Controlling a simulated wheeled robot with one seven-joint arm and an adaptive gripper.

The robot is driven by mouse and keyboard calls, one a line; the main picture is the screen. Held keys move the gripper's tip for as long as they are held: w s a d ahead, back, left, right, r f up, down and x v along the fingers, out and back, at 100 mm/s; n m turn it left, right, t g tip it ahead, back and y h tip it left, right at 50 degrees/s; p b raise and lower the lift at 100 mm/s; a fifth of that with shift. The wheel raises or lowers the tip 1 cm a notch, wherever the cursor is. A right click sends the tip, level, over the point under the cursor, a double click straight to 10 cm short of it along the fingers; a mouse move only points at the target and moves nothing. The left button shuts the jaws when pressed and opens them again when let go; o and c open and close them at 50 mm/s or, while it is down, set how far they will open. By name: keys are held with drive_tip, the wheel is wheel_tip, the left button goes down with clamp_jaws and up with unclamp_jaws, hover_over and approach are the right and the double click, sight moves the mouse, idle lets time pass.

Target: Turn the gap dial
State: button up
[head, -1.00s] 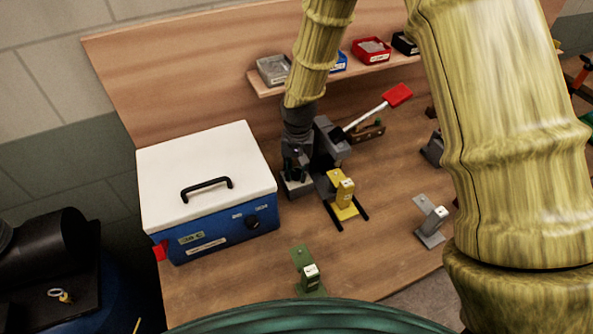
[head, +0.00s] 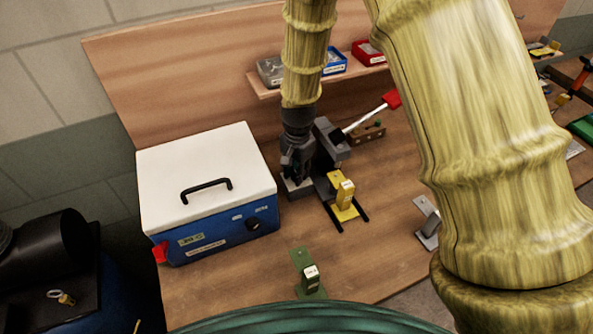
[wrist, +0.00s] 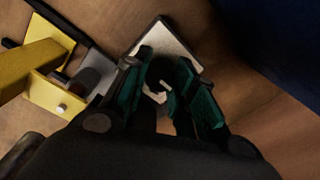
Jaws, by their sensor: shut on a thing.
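My gripper (head: 294,170) points down beside the grey press-like tool (head: 328,140) on the workbench. In the wrist view, the green-padded fingers (wrist: 175,92) are closed around a small dark round part, apparently the gap dial (wrist: 158,72), with a pale mark on it. It sits on a pale metal plate (wrist: 180,45), which also shows below my gripper in the head view (head: 299,190). The fingers hide most of the dial, so its setting cannot be read.
A blue box with a white lid (head: 207,185) and a dark front knob (head: 253,223) stands close on the left. A yellow fixture (head: 345,195) is close on the right. A red-tipped lever (head: 391,99) rises behind. A green stand (head: 306,270) is in front.

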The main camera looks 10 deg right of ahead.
idle(0.3)
drive_tip(key=o, duration=1.1)
drive_tip(key=shift+c, duration=0.2)
drive_tip(key=shift+r, duration=0.15)
wheel_tip(320, 180, up, 12)
drive_tip(key=shift+d, duration=0.15)
drive_tip(key=shift+s+d+f, duration=0.1)
drive_tip(key=shift+s+f, duration=0.05)
drive_tip(key=shift+f, duration=0.05)
